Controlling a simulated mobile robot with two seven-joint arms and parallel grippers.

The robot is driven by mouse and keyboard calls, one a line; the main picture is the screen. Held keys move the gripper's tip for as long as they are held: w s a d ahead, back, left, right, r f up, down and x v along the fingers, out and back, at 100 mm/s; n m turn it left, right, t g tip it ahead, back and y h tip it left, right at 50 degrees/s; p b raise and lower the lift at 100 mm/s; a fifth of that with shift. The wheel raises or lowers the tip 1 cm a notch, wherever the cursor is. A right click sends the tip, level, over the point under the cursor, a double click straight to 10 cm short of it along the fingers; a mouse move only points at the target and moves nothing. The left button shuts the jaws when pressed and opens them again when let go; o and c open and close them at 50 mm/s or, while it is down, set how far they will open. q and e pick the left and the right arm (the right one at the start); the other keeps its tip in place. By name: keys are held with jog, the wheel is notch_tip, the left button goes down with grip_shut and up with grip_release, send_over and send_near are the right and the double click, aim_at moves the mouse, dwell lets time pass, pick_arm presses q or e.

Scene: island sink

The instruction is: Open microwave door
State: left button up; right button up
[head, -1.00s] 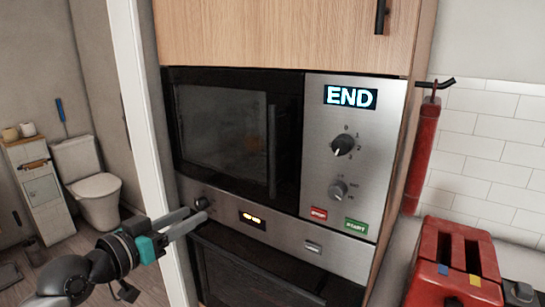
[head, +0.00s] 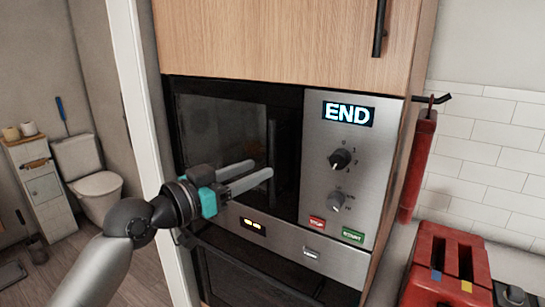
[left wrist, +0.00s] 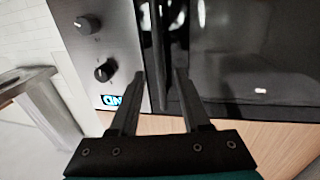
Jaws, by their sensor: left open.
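The microwave (head: 215,120) is built into a wooden cabinet, with a dark glass door (head: 220,125) that is closed. A dark vertical handle (head: 271,135) runs down the door's right edge; it also shows in the left wrist view (left wrist: 158,45). My left gripper (head: 260,168) is open in front of the door, its fingertips near the handle's lower part. In the left wrist view the handle lies between the two fingers (left wrist: 159,76) in the picture. I cannot tell whether either finger touches it. My right gripper is not in view.
The control panel (head: 365,170) with knobs and an END display is right of the door. A dark oven door (head: 250,280) is below. A red toaster (head: 450,265) stands at the right, near a red hanging object (head: 419,165). A white post (head: 140,110) is at the left.

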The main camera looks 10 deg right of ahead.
pick_arm(q)
send_over(272, 196)
jog(key=shift+w+d+p, duration=0.15)
jog(key=shift+w+p, duration=0.15)
jog(key=shift+p, duration=0.1)
grip_shut()
dwell(0.4)
dwell(1.0)
